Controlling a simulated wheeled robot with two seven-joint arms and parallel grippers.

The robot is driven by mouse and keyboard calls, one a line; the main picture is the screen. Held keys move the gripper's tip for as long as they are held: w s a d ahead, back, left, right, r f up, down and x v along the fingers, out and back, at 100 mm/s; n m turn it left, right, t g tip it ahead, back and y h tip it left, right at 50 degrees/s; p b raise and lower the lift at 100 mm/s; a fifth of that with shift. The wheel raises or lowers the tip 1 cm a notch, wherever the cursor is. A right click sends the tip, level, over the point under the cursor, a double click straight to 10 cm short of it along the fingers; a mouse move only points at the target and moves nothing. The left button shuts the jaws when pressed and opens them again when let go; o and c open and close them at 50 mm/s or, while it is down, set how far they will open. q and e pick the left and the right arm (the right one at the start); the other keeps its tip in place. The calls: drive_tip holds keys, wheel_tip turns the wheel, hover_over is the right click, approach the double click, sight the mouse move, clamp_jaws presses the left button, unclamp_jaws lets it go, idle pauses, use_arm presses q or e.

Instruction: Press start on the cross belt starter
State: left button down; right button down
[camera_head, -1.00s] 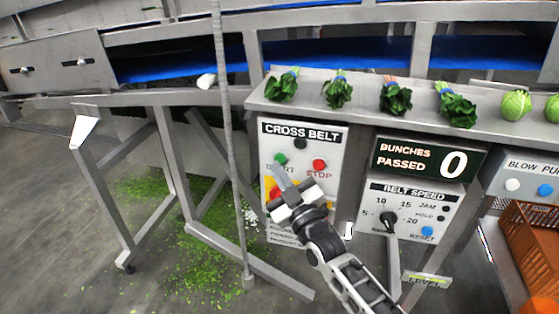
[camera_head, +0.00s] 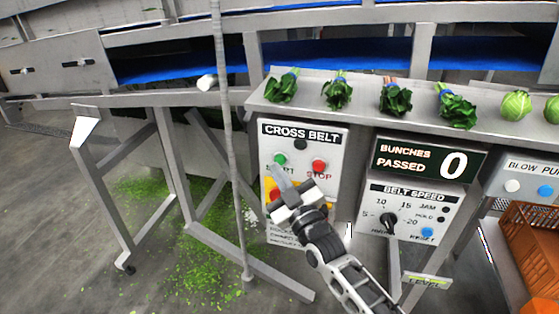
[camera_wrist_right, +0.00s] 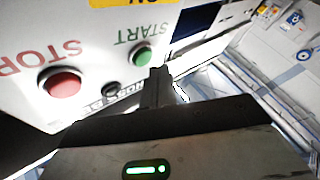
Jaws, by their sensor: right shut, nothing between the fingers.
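The cross belt starter (camera_head: 329,143) is a pale box on the frame, with a green START button (camera_head: 280,159), a red STOP button (camera_head: 319,166) and a dark round lamp (camera_head: 300,144). My right gripper (camera_head: 279,174) is shut and empty in front of the box, its tips just below the green button and partly over the START label. In the right wrist view the gripper tip (camera_wrist_right: 156,76) shows close to the green button (camera_wrist_right: 142,57). The red button (camera_wrist_right: 63,83) is to its left. I cannot tell whether the tip touches the panel. My left gripper is not in view.
A thin grey pole (camera_head: 229,140) stands left of the starter. A belt speed panel (camera_head: 410,209) and a counter (camera_head: 429,159) reading 0 are to the right. A ledge (camera_head: 362,112) with green bunches runs above. An orange crate (camera_head: 530,240) is at the far right.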

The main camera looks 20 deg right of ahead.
drive_tip(key=shift+w, duration=0.1)
idle(0.7)
drive_tip(key=shift+w+d, duration=0.25)
drive_tip(key=shift+w+d+b, duration=0.25)
drive_tip(key=shift+w+b, duration=0.1)
drive_tip(key=shift+w, duration=0.05)
idle(0.7)
drive_tip(key=shift+s+a, duration=0.1)
drive_tip(key=shift+s, duration=0.05)
drive_tip(key=shift+s+a+p, duration=0.4)
drive_tip(key=shift+s+p, duration=0.2)
drive_tip(key=s+a+p, duration=0.1)
drive_tip(key=s, duration=0.1)
drive_tip(key=s+a+p, duration=0.1)
drive_tip(key=s, duration=0.1)
drive_tip(key=shift+a+p, duration=0.3)
drive_tip(key=shift+a, duration=0.1)
